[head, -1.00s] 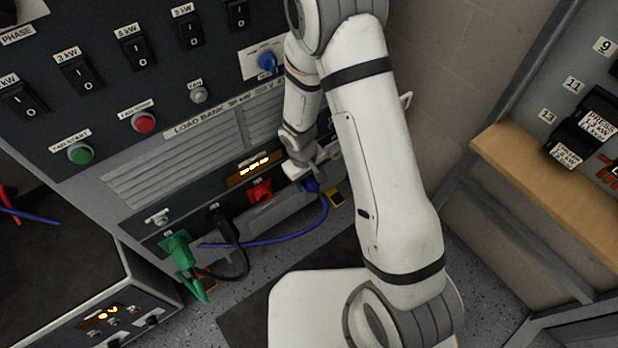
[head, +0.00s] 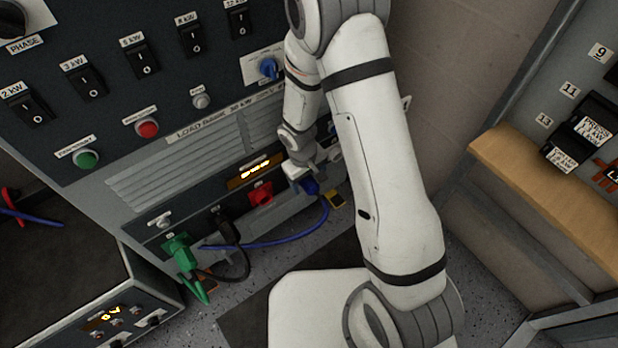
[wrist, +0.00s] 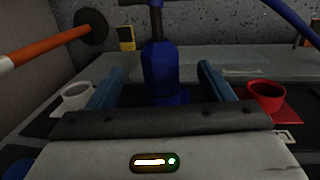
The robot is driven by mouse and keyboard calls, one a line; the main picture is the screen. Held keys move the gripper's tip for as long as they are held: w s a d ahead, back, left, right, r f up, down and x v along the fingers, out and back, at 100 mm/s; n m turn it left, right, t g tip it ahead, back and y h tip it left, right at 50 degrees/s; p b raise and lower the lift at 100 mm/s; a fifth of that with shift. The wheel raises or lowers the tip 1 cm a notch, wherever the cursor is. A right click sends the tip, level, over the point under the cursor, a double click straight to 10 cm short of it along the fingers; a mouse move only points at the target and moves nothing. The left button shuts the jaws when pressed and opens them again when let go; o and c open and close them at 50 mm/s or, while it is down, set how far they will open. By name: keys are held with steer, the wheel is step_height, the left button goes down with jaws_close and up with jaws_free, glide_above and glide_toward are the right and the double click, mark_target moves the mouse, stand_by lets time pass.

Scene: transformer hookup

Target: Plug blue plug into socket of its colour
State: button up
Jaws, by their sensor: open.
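The blue plug (wrist: 160,70) stands between the two spread fingers of my gripper (wrist: 160,88) in the wrist view, with a gap on each side. In the head view the blue plug (head: 311,187) shows just below my gripper (head: 298,171), at the low front of the load bank. A blue cable (head: 285,241) runs from it to the left.
A green plug (head: 180,250) and a black plug (head: 224,231) are at the panel's left end, beside the red socket (head: 261,194). A yellow device (wrist: 126,38) lies beyond the plug. An orange rod (wrist: 50,48) crosses the wrist view's upper left. A wooden shelf (head: 530,185) stands right.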

steer(key=shift+a+r+p, duration=0.2)
steer(key=shift+r+p, duration=0.75)
steer(key=shift+r, duration=0.4)
steer(key=shift+a+r+p, duration=0.15)
steer(key=shift+r+p, duration=0.75)
steer(key=shift+r, duration=0.45)
steer(key=f+b, duration=0.2)
steer(key=d+f+b, duration=0.1)
steer(key=f+b, duration=0.1)
steer(key=f, duration=0.1)
steer(key=f+b, duration=0.2)
steer(key=shift+s+d+f, duration=0.15)
steer(key=shift+s+f, duration=0.05)
steer(key=shift+f, duration=0.1)
steer(key=s+d+b, duration=0.3)
steer(key=s+d, duration=0.1)
steer(key=s, duration=0.3)
steer(key=shift+s+d+r, duration=0.2)
steer(key=shift+d+r, duration=0.1)
steer(key=shift+d, duration=0.05)
